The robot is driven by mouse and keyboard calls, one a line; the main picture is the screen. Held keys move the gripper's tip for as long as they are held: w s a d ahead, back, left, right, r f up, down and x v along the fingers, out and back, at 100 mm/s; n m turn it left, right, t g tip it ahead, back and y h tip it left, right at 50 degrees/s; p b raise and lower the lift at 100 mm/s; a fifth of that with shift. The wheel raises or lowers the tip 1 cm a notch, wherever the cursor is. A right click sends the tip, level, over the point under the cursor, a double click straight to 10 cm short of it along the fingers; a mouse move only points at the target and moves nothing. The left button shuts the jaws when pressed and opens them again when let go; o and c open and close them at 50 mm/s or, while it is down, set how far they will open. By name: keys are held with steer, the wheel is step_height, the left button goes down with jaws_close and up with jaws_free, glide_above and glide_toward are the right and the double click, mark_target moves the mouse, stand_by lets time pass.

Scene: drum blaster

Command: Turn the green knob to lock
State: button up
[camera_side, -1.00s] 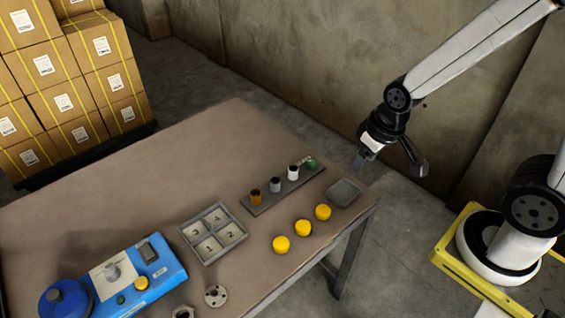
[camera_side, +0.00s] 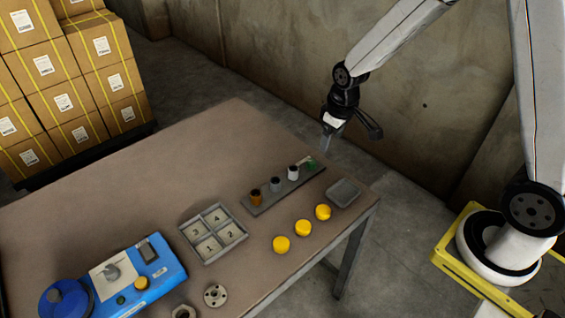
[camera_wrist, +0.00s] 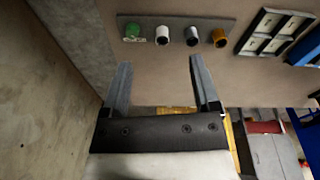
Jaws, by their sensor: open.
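My gripper (camera_side: 350,138) is open and empty. It hangs in the air near the table's far right edge, above and right of the rack; its two spread fingers also show in the wrist view (camera_wrist: 160,68). A green piece (camera_side: 311,163) sits at the rack's right end, apart from my fingers; it also shows in the wrist view (camera_wrist: 131,29), left of the other rack pieces. A blue machine (camera_side: 168,271) at the table's front left carries a small green round knob or button (camera_side: 121,300) and a grey knob (camera_side: 112,271). The green one's turn position is too small to tell.
The grey rack (camera_side: 259,208) also holds orange, grey and white cylinders. A numbered tray (camera_side: 191,232), a small grey dish (camera_side: 343,192), several yellow round pieces (camera_side: 303,228) and a flanged disc (camera_side: 215,295) lie nearby. The table's far left is clear. A wall stands behind.

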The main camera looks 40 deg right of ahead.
steer(key=w+d+f+n, duration=0.1)
steer(key=w+d+f, duration=0.2)
steer(key=w+f, duration=0.25)
steer(key=n+g, duration=0.1)
glide_toward(312, 161)
steer(key=shift+a+f, duration=0.2)
steer(key=shift+w+d+f+n+g, duration=0.3)
steer(key=shift+w+f+n, duration=0.1)
steer(key=shift+f, duration=0.15)
steer(key=shift+f, duration=0.15)
steer(key=shift+f, duration=3.75)
jaws_close()
